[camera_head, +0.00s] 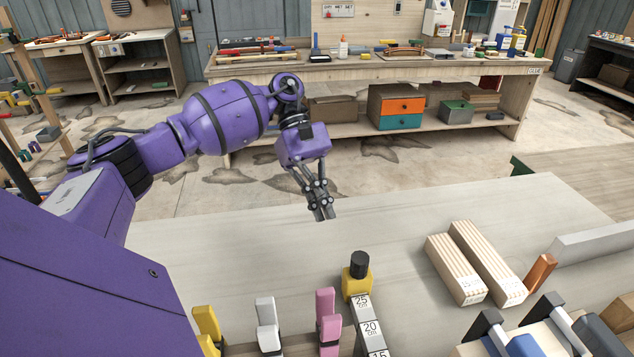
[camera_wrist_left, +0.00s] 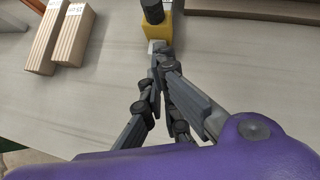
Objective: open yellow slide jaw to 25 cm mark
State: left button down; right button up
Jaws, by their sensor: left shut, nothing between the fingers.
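A yellow jaw block (camera_head: 356,283) with a black knob stands at the far end of a grey bar (camera_head: 371,326) marked 25, 20 and 15 cm. The block sits just beyond the 25 label. It also shows at the top of the left wrist view (camera_wrist_left: 158,27), past the fingertips, which overlap its lower edge there. My left gripper (camera_head: 324,214) is shut and empty, above the table, behind and left of the block in the head view. I cannot tell its exact height. The bar's near end is cut off by the frame. My right gripper is not in view.
Pink (camera_head: 328,318), white (camera_head: 268,325) and yellow (camera_head: 207,330) clamps stand left of the bar. Two pale wood blocks (camera_head: 455,268) lie to the right, with more clamps (camera_head: 525,340) at the front right. The pale table (camera_head: 240,250) is clear behind the bar.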

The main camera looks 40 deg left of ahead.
aim_at(358, 272)
pick_arm(q)
jog(key=p+x, duration=0.1)
jog(key=x, duration=0.2)
jog(key=shift+s+d, duration=0.2)
jog(key=shift+d, duration=0.15)
jog(key=d, duration=0.1)
jog(key=s+d+p, duration=0.1)
jog(key=d, duration=0.1)
jog(key=shift+s+d+p, duration=0.15)
jog(key=shift+p, duration=0.15)
jog(key=shift+f, duration=0.1)
